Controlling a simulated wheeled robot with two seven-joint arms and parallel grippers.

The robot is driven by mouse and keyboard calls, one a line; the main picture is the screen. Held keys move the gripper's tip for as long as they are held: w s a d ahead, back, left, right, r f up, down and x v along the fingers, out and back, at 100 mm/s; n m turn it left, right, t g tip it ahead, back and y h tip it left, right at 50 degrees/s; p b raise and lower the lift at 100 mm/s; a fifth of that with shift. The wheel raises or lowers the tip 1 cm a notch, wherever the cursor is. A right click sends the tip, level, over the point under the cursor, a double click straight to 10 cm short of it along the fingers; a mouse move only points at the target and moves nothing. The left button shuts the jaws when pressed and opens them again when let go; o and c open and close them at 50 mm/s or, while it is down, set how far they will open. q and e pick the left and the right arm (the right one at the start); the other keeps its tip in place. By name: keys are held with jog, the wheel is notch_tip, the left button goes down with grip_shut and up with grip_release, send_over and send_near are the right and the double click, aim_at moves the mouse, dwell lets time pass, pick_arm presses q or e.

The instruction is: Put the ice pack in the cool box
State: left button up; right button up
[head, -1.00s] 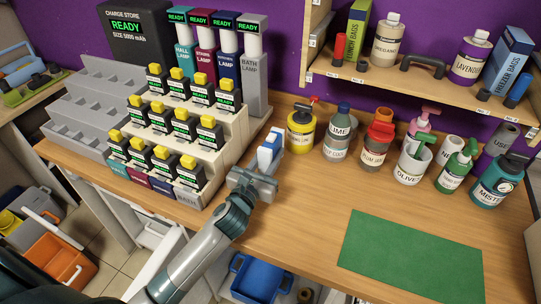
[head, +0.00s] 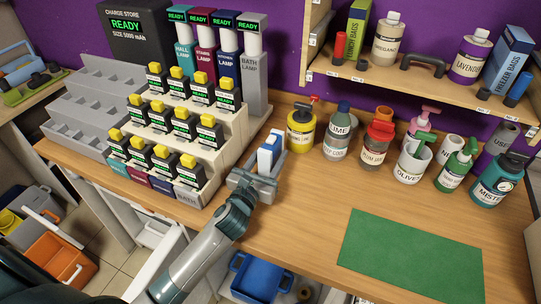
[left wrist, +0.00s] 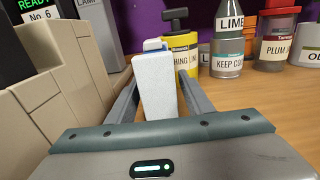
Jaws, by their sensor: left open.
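The ice pack (head: 266,157) is a white and blue upright block on the table, just right of the stepped battery stand. It also shows in the left wrist view (left wrist: 156,88), between the two fingers. My left gripper (head: 270,166) is open, with one finger on each side of the pack; I see gaps beside the pack in the left wrist view (left wrist: 158,78). My right gripper is not in view. A blue open container (head: 257,279) is below the table's front edge, and an orange box (head: 60,258) is at the lower left. I cannot tell which is the cool box.
The battery stand (head: 222,155) is close on the left of my left gripper. A yellow bottle (head: 301,134) stands close behind the pack, with several more bottles to the right. A green mat (head: 410,255) lies bare at the front right.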

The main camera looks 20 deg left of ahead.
pick_arm(q)
jog(key=shift+s, duration=0.45)
jog(key=s+b, duration=0.1)
jog(key=s, duration=0.6)
jog(key=s+b, duration=0.1)
jog(key=s, duration=0.3)
jog(key=shift+a+r+b, duration=0.15)
jog(key=shift+a+b, duration=0.1)
jog(key=shift+b, duration=0.05)
